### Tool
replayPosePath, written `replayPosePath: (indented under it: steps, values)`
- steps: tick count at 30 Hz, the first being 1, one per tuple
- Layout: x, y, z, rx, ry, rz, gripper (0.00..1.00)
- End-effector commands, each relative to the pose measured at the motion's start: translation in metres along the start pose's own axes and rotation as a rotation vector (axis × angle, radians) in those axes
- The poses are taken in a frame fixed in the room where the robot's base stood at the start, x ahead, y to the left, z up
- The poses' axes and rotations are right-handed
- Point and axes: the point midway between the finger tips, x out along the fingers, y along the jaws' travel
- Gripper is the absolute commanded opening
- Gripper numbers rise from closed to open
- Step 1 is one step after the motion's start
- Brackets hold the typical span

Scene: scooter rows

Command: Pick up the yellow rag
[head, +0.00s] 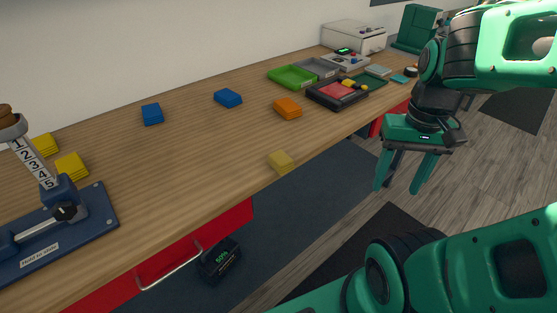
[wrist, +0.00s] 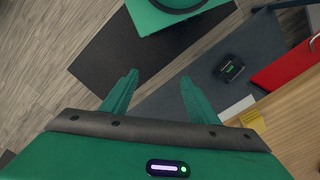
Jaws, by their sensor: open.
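Two bright yellow folded cloths lie at the left of the wooden bench, a nearer one (head: 72,167) and a farther one (head: 45,145). A paler yellow block-like piece (head: 281,161) lies at the bench's front edge, and a yellow piece (wrist: 252,120) shows at the bench edge in the wrist view. I cannot tell for certain which one is the rag. My gripper (head: 398,189) is open and empty, to the right of the bench's front edge and apart from all of them. Its spread fingers (wrist: 159,77) point over the floor in the wrist view.
The bench (head: 200,150) also holds blue cloths (head: 228,98), an orange cloth (head: 287,108), a green tray (head: 292,77), a black tray (head: 337,94) and a blue clamp fixture (head: 66,212). A black box (head: 220,260) lies below by red drawers. The bench middle is clear.

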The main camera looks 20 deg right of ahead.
Motion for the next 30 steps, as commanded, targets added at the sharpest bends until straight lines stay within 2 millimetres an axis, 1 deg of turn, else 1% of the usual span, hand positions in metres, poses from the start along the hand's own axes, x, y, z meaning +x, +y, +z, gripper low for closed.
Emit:
replayPosePath:
  steps: [1, 2, 5, 8, 9, 11, 12, 14, 15, 18, 21, 25, 28, 30]
  values:
    - [-0.004, -0.002, -0.002, -0.03, 0.01, -0.007, 0.67]
    - [-0.006, -0.005, -0.005, -0.065, 0.01, -0.01, 0.73]
    - [-0.014, -0.028, -0.025, -0.264, 0.006, -0.03, 0.73]
    - [-0.023, -0.061, -0.053, -0.58, 0.001, -0.07, 0.73]
    - [-0.027, -0.077, -0.064, -0.729, 0.002, -0.091, 0.73]
    - [-0.032, -0.101, -0.081, -0.96, 0.006, -0.128, 0.73]
    - [-0.035, -0.117, -0.091, -1.113, 0.012, -0.156, 0.73]
    - [-0.038, -0.14, -0.105, -1.337, 0.026, -0.199, 0.73]
    - [-0.039, -0.154, -0.112, -1.481, 0.038, -0.229, 0.73]
    - [-0.042, -0.185, -0.126, -1.797, 0.079, -0.304, 0.73]
    - [-0.044, -0.206, -0.135, -2.04, 0.126, -0.365, 0.73]
    - [-0.046, -0.223, -0.141, -2.234, 0.176, -0.417, 0.73]
    - [-0.044, -0.229, -0.14, -2.298, 0.195, -0.435, 0.73]
    - [-0.037, -0.233, -0.138, -2.312, 0.198, -0.44, 0.73]
